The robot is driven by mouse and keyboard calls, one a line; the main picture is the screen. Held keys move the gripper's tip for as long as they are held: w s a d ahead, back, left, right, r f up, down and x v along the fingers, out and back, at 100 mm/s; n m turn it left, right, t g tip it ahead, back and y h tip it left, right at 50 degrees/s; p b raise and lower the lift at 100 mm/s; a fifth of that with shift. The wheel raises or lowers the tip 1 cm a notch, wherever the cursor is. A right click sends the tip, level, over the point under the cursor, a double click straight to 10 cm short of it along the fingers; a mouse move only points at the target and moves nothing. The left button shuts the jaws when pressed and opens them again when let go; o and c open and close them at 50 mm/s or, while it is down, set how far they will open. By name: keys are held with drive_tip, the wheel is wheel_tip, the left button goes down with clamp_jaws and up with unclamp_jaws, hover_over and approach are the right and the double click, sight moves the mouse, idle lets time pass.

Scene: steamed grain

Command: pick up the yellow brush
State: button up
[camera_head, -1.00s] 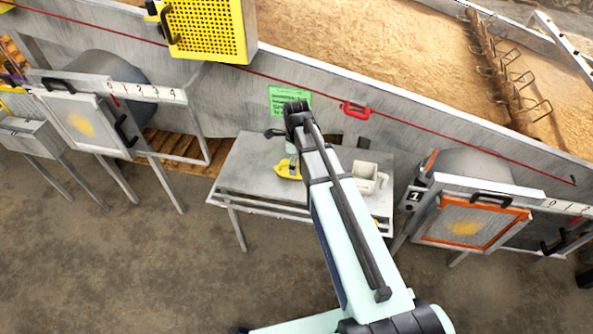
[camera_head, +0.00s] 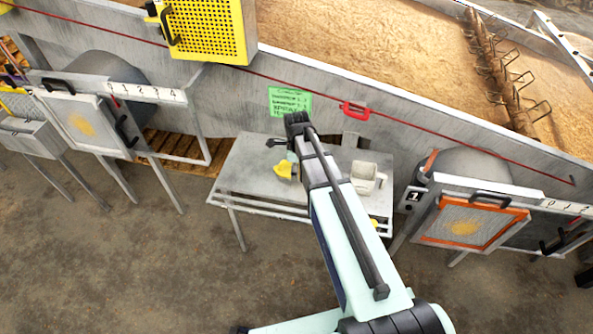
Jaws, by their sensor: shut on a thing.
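The yellow brush (camera_head: 283,170) is at the grey metal table, left of my arm, and looks tilted. Part of it is hidden by my wrist and a small grey part beside it. My gripper (camera_head: 290,156) is over the table at the brush, mostly hidden behind my wrist. It is shut on the brush. I cannot tell from this view how far the brush is from the table top.
A white mug-like container (camera_head: 366,178) stands on the table right of my arm. A small yellow item (camera_head: 374,223) shows near the table's right front edge. A green sign (camera_head: 290,101) and a red handle (camera_head: 355,108) are on the trough wall behind.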

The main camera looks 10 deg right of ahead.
wheel_tip(320, 180, up, 20)
drive_tip(key=shift+b, duration=0.4)
idle(0.3)
drive_tip(key=o, duration=0.7)
drive_tip(key=c, duration=0.5)
